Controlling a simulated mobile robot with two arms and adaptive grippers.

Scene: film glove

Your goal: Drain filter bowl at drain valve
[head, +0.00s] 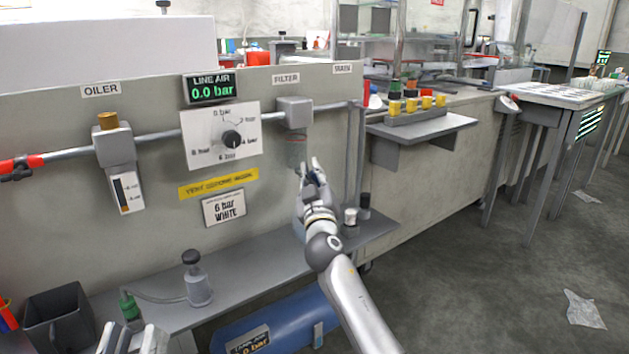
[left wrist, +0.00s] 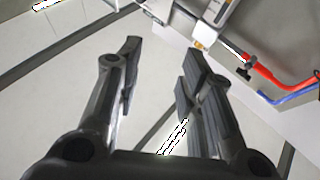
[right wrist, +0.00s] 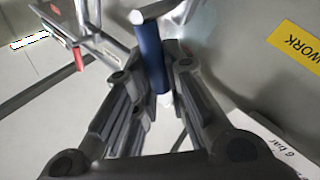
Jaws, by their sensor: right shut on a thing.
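The filter (head: 295,112) is a grey block on the air line below its FILTER label. Its dark, see-through bowl (head: 296,150) hangs underneath. My right gripper (head: 311,170) is just below the bowl, with its fingers pointing up. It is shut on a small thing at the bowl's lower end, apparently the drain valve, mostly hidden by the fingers. In the right wrist view a blue cylinder (right wrist: 150,55) with a grey end shows between the fingers; whether it is held or behind is unclear. My left gripper (head: 135,340) is open and empty at the bottom left; its spread fingers also show in the left wrist view (left wrist: 160,70).
The line air display (head: 211,88) reads 0.0 bar above a pressure dial (head: 231,138). An oiler (head: 115,150) hangs at the left. A shelf (head: 265,272) below carries a grey bottle (head: 197,285). A blue tank (head: 280,322) lies underneath.

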